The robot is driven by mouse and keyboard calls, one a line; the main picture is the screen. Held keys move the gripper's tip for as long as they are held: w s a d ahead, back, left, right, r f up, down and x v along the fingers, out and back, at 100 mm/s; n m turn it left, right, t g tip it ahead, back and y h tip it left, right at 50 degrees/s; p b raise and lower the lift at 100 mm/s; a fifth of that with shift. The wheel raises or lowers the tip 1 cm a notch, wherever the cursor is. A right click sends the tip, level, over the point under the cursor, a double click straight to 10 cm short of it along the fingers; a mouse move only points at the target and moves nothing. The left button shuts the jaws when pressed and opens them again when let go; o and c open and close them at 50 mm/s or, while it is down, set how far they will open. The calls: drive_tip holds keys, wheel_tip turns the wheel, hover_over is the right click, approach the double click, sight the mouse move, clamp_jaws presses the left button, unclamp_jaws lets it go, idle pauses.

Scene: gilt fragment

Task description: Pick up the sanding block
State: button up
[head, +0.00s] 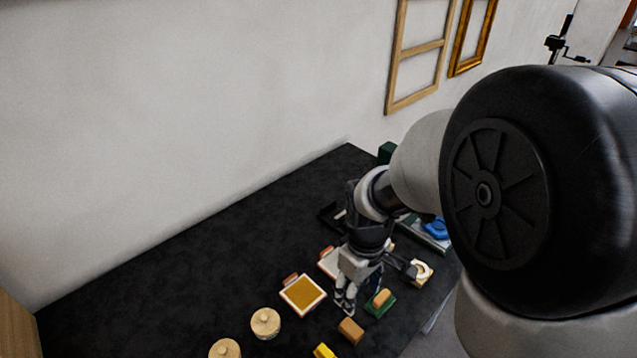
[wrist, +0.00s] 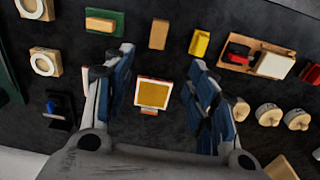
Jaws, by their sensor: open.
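A plain tan block (head: 351,330) lies on the black tabletop, and it also shows in the wrist view (wrist: 158,34). Another tan block (head: 381,297) lies on a green base, also seen at the upper left of the wrist view (wrist: 101,24). I cannot tell for certain which is the sanding block. My gripper (head: 345,306) points down above the table, just left of the green base in the head view. In the wrist view my gripper (wrist: 160,60) has its blue-padded fingers wide apart, with nothing held between them.
A white-edged gold panel (wrist: 153,94) shows between the fingers. A yellow block (wrist: 200,43) lies right of the plain block. Round wooden pots (head: 265,322) stand at the front left. A wooden block with a white ring (head: 421,270) is to the right. The table's left-back area is clear.

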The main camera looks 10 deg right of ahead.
drive_tip(key=f, duration=0.1)
drive_tip(key=b, duration=0.6)
approach(352, 328)
wheel_tip(352, 328, down, 10)
drive_tip(key=shift+w+f, duration=0.15)
drive_tip(key=shift+f, duration=0.05)
drive_tip(key=shift+r, duration=0.1)
drive_tip(key=c, duration=1)
drive_tip(key=shift+c, duration=0.2)
wheel_tip(352, 328, up, 20)
drive_tip(key=p, duration=0.6)
